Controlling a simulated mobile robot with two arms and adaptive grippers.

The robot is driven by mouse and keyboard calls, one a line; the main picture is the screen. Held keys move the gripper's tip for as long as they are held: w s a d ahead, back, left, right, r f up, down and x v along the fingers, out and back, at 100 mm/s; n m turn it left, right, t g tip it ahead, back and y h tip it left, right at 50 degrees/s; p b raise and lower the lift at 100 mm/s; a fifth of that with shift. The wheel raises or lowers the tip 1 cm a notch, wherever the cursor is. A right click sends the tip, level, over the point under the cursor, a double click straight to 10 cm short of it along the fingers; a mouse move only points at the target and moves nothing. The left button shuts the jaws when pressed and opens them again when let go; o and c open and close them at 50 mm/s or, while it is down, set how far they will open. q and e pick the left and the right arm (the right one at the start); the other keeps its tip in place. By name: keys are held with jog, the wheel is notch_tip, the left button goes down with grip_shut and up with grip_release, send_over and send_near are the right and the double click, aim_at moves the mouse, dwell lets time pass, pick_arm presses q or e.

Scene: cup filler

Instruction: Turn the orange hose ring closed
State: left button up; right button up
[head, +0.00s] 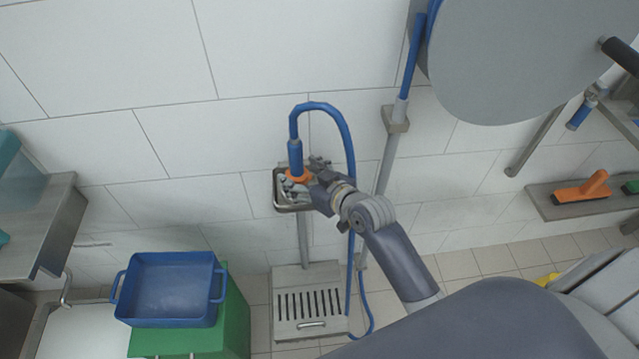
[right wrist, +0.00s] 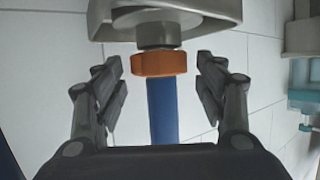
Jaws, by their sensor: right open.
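The orange hose ring (right wrist: 160,63) sits at the end of the blue hose (right wrist: 162,110), just under a grey metal fitting, in the right wrist view. In the head view the ring (head: 299,176) shows below the blue hose end (head: 295,155), at a small metal box on the wall stand. My right gripper (right wrist: 160,80) is open, with one finger on each side of the ring and hose. Gaps show between the fingers and the ring, so it is not gripped. In the head view my right gripper (head: 305,180) partly hides the ring. My left gripper is not in view.
A blue tub (head: 170,285) stands on a green box (head: 235,325) at the lower left. A large grey hose reel (head: 530,55) hangs at the upper right. A shelf with an orange brush (head: 583,189) is at the right. A slotted grey base (head: 308,322) stands below the stand.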

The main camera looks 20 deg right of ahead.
jog(key=v, duration=0.9)
jog(key=shift+s, duration=0.3)
jog(key=shift+d, duration=0.1)
jog(key=s+d+f+m+g+h, duration=0.1)
jog(key=s+d+f+g, duration=0.3)
jog(key=f, duration=1.2)
jog(key=s+a+f+m+g+h, duration=0.1)
jog(key=s+f, duration=0.4)
jog(key=f, duration=1.2)
jog(key=s+f+g, duration=0.2)
jog(key=s+f, duration=0.4)
jog(key=s, duration=0.4)
jog(key=s+f+g+h, duration=0.1)
jog(key=s+f+g, duration=0.1)
jog(key=s+f, duration=0.5)
jog(key=s+f+n+g, duration=0.1)
jog(key=s+f, duration=0.5)
jog(key=s, duration=0.8)
jog(key=shift+d+g+h, duration=0.2)
jog(key=shift+g+h, duration=0.1)
jog(key=shift+g, duration=0.6)
